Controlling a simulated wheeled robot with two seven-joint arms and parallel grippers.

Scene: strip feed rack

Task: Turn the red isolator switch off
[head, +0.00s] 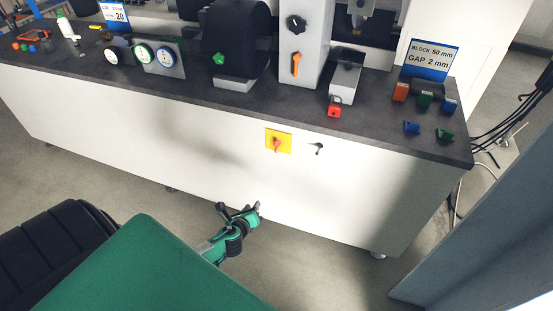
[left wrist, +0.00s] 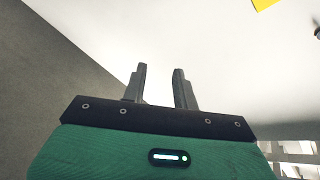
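The red isolator switch (head: 277,145) sits on a yellow plate (head: 286,136) on the white front panel of the bench. Its handle looks tilted; its exact position is too small to tell. My left gripper (head: 240,210) is below and to the left of the switch, apart from it, in front of the panel. In the left wrist view the two fingers (left wrist: 158,85) are apart with nothing between them. A corner of the yellow plate (left wrist: 264,4) shows at the top right of that view. My right gripper is not in view.
A black key-like knob (head: 317,148) is on the panel right of the yellow plate. The dark benchtop (head: 200,90) above carries gauges, a grey column with an orange lever (head: 296,64), and coloured blocks (head: 424,100). The panel around the switch is clear.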

